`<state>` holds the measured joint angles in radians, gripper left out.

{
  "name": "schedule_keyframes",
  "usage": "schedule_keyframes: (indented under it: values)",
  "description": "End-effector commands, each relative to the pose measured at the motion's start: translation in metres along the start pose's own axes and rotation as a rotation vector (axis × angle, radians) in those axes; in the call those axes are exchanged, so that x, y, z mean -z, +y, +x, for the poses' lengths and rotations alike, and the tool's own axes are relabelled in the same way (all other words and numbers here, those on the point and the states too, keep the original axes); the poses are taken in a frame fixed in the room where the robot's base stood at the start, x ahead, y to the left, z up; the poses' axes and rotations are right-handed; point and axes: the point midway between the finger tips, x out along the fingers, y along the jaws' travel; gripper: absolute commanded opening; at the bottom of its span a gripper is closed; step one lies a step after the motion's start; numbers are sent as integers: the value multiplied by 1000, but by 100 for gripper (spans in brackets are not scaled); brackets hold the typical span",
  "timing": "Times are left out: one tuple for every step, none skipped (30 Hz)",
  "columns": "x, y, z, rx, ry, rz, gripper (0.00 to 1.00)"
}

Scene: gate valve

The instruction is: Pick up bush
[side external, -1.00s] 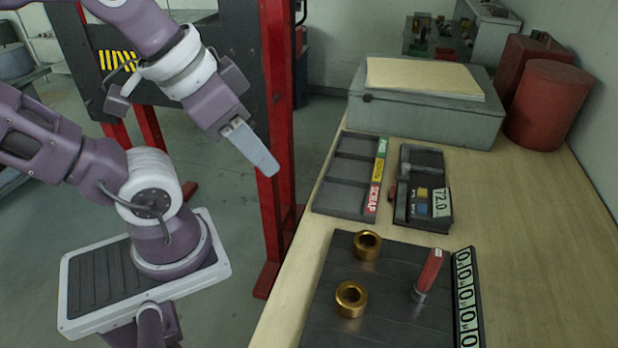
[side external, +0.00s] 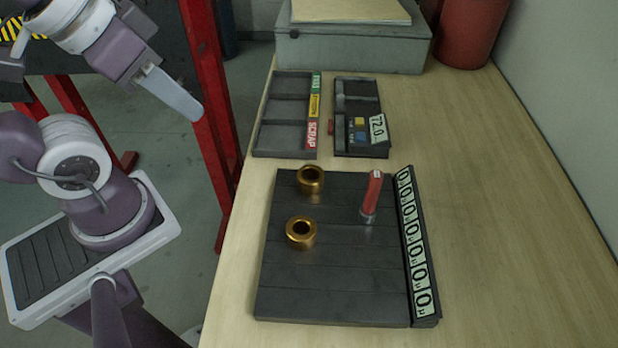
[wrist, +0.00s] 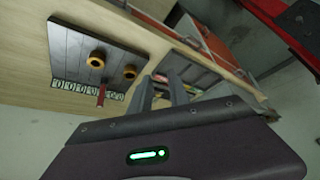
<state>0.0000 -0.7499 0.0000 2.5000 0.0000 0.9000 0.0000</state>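Two brass-coloured bushes stand on a dark slatted board (side external: 335,290). The farther bush (side external: 310,180) is near the board's back edge and the nearer bush (side external: 301,232) is left of its middle. Both also show in the wrist view, one bush (wrist: 97,60) on the left and one bush (wrist: 129,72) on the right. My gripper (side external: 190,108) hangs in the air left of the table, well away from both bushes. In the wrist view its two fingers (wrist: 163,92) stand apart with nothing between them.
A red-handled tool (side external: 373,192) stands upright on the board, beside a number strip (side external: 418,250). Behind are a labelled sorting tray (side external: 285,110), a gauge box reading 72.0 (side external: 360,130) and a grey case (side external: 350,48). A red post (side external: 213,140) stands behind my gripper. The table's right side is clear.

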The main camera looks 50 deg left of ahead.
Motion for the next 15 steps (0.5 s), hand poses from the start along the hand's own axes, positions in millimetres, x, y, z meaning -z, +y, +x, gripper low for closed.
schedule_keyframes:
  values:
    - [0, 0, 0, 0, 0, 0, 20]
    - [0, 0, 0, 0, 0, 0, 20]
    - [0, 0, 0, 0, 0, 0, 20]
    - [0, 0, 0, 0, 0, 0, 20]
    - [0, 0, 0, 0, 0, 0, 20]
    - [0, 0, 0, 0, 0, 0, 20]
    - [0, 0, 0, 0, 0, 0, 20]
    - [0, 0, 0, 0, -2, 5, 20]
    - [3, 1, 1, -2, -10, 30, 20]
    - [7, 2, 2, -4, -24, 68, 20]
    - [12, 4, 4, -9, -44, 123, 20]
    - [22, 8, 8, -19, -78, 226, 20]
    - [31, 13, 13, -31, -109, 323, 20]
    - [41, 18, 19, -48, -142, 433, 20]
    - [53, 27, 30, -76, -187, 586, 20]
